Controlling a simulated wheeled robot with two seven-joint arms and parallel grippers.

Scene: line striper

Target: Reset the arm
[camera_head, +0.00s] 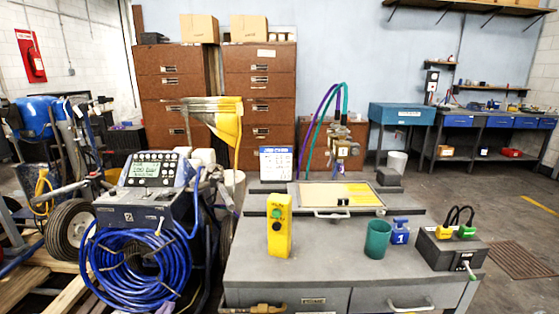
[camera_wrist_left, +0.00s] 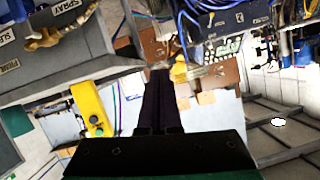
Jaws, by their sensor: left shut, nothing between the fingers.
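My left gripper (camera_wrist_left: 160,110) shows in the left wrist view as two dark fingers pressed together, pointing up the picture. Nothing is between them. I cannot make out this gripper in the head view. The yellow control box (camera_wrist_left: 92,108) is left of the fingers in the wrist view, apart from them. In the head view this box (camera_head: 279,226), with green and black buttons, stands upright on the grey cart (camera_head: 325,278). My right gripper is not in view.
A striper machine (camera_head: 150,205) with a coiled blue hose (camera_head: 135,275) stands left of the cart. The cart holds a green cup (camera_head: 377,240), a blue block (camera_head: 400,231), a dark connector box (camera_head: 450,250) and a framed panel (camera_head: 335,195). Brown cabinets (camera_head: 260,85) stand behind. Open floor lies right.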

